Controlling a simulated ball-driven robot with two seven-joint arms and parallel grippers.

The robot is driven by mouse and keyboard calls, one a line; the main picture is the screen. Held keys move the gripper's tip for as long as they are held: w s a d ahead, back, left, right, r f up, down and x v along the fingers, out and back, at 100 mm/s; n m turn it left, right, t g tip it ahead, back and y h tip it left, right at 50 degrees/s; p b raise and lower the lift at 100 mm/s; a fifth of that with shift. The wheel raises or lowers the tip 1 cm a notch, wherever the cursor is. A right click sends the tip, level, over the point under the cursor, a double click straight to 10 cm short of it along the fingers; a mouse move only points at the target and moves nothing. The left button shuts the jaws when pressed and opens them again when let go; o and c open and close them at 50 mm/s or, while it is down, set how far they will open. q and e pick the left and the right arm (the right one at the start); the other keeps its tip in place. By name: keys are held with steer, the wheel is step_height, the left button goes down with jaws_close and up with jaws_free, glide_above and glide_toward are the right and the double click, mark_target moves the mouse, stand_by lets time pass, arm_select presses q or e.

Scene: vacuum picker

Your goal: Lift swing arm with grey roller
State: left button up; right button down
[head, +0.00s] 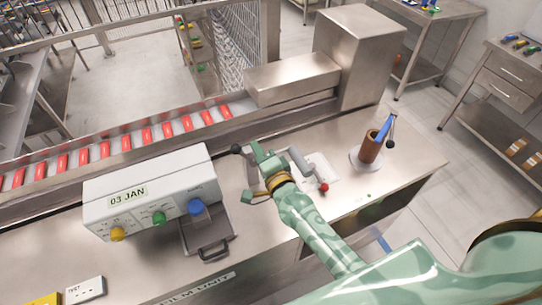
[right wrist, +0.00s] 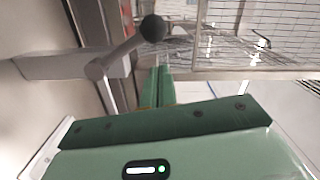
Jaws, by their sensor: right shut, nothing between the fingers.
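My right gripper (head: 262,153) is shut and empty above the steel bench, right of the white control box. A grey roller (head: 299,161) lies just right of the gripper, beside a white plate (head: 322,168) with a red knob (head: 324,187). A black ball knob (head: 236,149) sits left of the fingers. In the right wrist view, the black ball (right wrist: 153,28) tops a grey rod that slants down to an upright rod, close beside the shut fingers (right wrist: 159,88). The arm that carries the roller is mostly hidden by my gripper. My left gripper is not in view.
The white control box (head: 150,190) with coloured knobs stands at left. A brown cup (head: 369,147) with a blue-handled tool stands on a round base at right. Behind runs a conveyor (head: 120,143) with red packs and a steel housing (head: 358,60). Some bench right of the gripper is bare.

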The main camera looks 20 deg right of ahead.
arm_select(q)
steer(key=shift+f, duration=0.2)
arm_select(e)
steer(key=shift+w+a+f, duration=0.1)
steer(key=shift+a+f, duration=0.05)
steer(key=shift+a, duration=0.85)
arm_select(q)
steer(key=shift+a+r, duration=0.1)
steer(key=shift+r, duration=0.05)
